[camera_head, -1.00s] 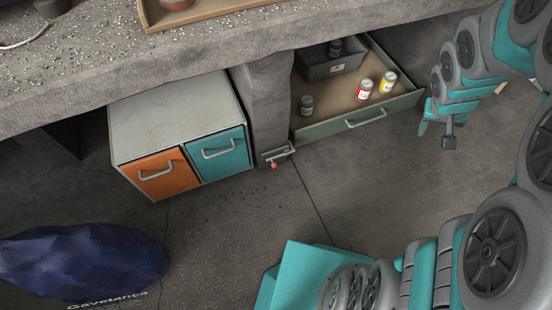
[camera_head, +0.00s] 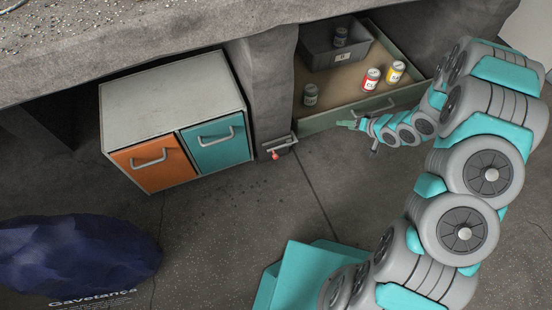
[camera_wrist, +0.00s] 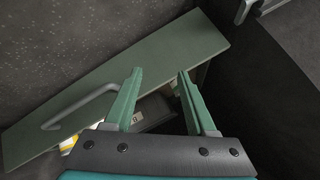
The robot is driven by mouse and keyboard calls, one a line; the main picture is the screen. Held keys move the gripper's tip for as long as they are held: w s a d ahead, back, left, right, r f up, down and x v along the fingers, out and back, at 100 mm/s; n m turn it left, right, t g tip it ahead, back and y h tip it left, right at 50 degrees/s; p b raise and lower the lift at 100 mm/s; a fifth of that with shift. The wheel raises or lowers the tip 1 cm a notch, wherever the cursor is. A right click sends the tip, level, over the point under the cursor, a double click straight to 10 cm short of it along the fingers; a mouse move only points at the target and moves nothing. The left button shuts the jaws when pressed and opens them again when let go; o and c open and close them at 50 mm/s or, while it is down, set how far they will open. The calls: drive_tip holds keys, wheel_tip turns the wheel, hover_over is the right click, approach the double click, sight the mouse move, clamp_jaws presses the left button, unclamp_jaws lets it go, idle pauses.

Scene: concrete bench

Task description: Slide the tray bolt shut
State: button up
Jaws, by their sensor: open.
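The tray bolt (camera_head: 280,146) is a small grey metal bolt with a red knob (camera_head: 275,155), low on the concrete pillar beside the tray's left front corner. The green tray (camera_head: 320,125) stands pulled out from under the bench. A grey metal piece at the top right of the wrist view (camera_wrist: 248,8) looks like part of the bolt; its knob does not show there. My gripper (camera_head: 345,124) is in front of the tray front, to the right of the bolt and apart from it. Its two green fingers are open and empty in the wrist view (camera_wrist: 159,75).
The tray holds a grey bin (camera_head: 325,68), a red can (camera_head: 371,79), a yellow can (camera_head: 395,73) and a dark green jar (camera_head: 310,95). Its handle (camera_head: 378,108) sticks out. A cabinet (camera_head: 165,95) stands left of the pillar.

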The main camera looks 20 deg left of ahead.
drive_tip(key=s+a+f+m+g+y+b, duration=0.1)
drive_tip(key=s+a+f+g+y+b, duration=0.1)
drive_tip(key=s+a+f+y, duration=0.6)
drive_tip(key=m+g+y+b, duration=0.1)
drive_tip(key=m+y+b, duration=0.1)
drive_tip(key=y, duration=0.1)
approach(276, 158)
drive_tip(key=a, duration=0.3)
drive_tip(key=shift+w+a, duration=0.3)
drive_tip(key=shift+a, duration=0.9)
drive_tip(key=shift+w+a, duration=0.3)
drive_tip(key=shift+a, duration=0.9)
drive_tip(key=shift+w+a, duration=0.3)
drive_tip(key=shift+a, duration=0.9)
clamp_jaws()
